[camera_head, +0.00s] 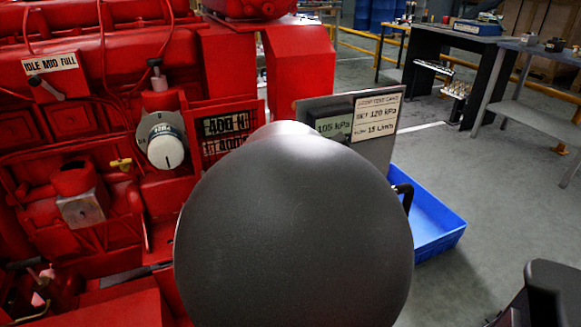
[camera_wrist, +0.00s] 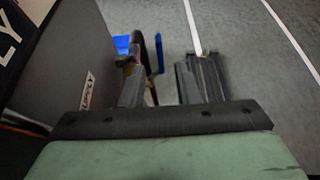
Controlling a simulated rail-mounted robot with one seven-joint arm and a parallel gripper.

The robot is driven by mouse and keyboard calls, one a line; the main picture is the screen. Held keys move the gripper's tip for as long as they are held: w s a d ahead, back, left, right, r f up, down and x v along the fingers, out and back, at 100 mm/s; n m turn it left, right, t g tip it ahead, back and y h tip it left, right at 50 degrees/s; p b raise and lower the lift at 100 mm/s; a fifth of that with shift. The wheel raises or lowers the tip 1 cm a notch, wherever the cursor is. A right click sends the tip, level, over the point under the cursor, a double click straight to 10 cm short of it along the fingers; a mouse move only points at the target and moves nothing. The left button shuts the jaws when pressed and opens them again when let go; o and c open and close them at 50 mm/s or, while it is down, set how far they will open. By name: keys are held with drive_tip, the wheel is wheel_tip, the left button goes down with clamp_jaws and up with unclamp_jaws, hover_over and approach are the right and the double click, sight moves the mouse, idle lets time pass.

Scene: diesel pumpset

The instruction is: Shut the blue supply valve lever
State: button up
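In the wrist view my gripper (camera_wrist: 167,78) is open, its two dark fingers apart with grey floor showing between them. A narrow upright blue piece (camera_wrist: 159,53) shows just beyond the fingertips, nearer the left finger; it may be the supply valve lever. A second blue patch (camera_wrist: 122,45) lies farther left, and I cannot tell whether it belongs to the valve. A brass-coloured fitting and a dark curved hose (camera_wrist: 144,60) show by the left finger, which partly hides them. In the head view my dark arm hides the gripper and valve.
A grey panel (camera_wrist: 75,50) with a small supply label (camera_wrist: 88,90) stands close to the left finger. The red pumpset (camera_head: 105,215) fills the left of the head view. Open floor is to the right; benches stand farther back.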

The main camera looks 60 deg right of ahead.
drive_tip(key=p+v, duration=0.3)
drive_tip(key=v, duration=1)
